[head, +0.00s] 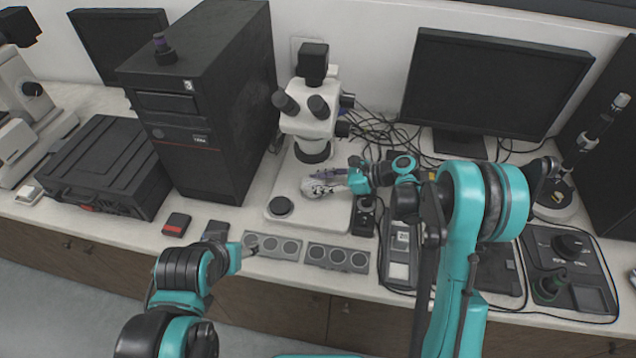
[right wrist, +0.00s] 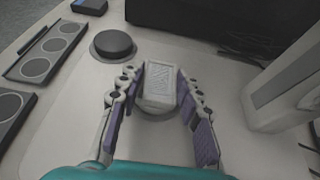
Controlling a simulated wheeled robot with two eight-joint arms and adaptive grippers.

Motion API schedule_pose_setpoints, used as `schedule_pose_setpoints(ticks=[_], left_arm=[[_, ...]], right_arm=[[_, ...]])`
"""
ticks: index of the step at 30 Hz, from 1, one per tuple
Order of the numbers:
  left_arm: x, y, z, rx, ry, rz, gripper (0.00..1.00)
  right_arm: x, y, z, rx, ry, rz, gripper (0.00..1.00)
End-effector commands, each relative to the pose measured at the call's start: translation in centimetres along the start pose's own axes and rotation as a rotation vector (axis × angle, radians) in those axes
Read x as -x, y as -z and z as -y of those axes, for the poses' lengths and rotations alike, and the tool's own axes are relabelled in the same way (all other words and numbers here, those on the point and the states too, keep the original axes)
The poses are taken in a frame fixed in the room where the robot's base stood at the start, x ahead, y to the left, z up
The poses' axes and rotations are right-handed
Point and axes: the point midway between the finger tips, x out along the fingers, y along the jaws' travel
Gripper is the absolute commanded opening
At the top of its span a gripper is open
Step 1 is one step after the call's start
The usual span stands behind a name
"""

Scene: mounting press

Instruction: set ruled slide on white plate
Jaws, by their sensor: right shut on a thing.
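The ruled slide (right wrist: 161,84) is a small pale block with a marked grey face. It sits between the fingertips of my right gripper (right wrist: 160,76), which is shut on it. The white plate (right wrist: 155,113) is a pale round disc on the microscope base, partly hidden under the slide in the right wrist view. The slide is over the plate; whether they touch I cannot tell. In the head view my right gripper (head: 318,187) reaches in from the right over the microscope base and hides most of the plate. My left gripper (head: 250,247) is low at the left, its fingers unclear.
The microscope (head: 313,110) stands behind the slide on its white base (head: 290,225), with a black round knob (head: 282,206) at the front left. Grey panels with round wells (head: 273,246) lie along the front edge. A black computer tower (head: 205,110) stands left.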

Motion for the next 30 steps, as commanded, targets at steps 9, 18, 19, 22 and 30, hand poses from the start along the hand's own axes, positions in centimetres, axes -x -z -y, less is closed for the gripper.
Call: schedule_pose_setpoints(ticks=[9, 18, 19, 22, 30], left_arm=[[-0.2, -0.1, 0.0, 0.000, 0.000, 0.000, 0.56], [0.2, 0.1, 0.0, 0.000, 0.000, 0.000, 0.56], [0.2, 0.1, 0.0, 0.000, 0.000, 0.000, 0.56], [0.6, 0.4, 0.0, 0.000, 0.000, 0.000, 0.56], [1.8, 1.3, 0.0, 0.000, 0.000, 0.000, 0.56]], right_arm=[[-0.1, 0.2, 0.0, 0.000, 0.000, 0.000, 0.56], [0.1, -0.2, 0.0, 0.000, 0.000, 0.000, 0.56], [0.5, -0.1, 0.1, -0.001, 0.002, 0.000, 0.56], [2.2, -0.2, 0.1, -0.002, 0.003, 0.000, 0.56], [8.2, -0.2, 0.1, -0.001, 0.004, 0.000, 0.56]])
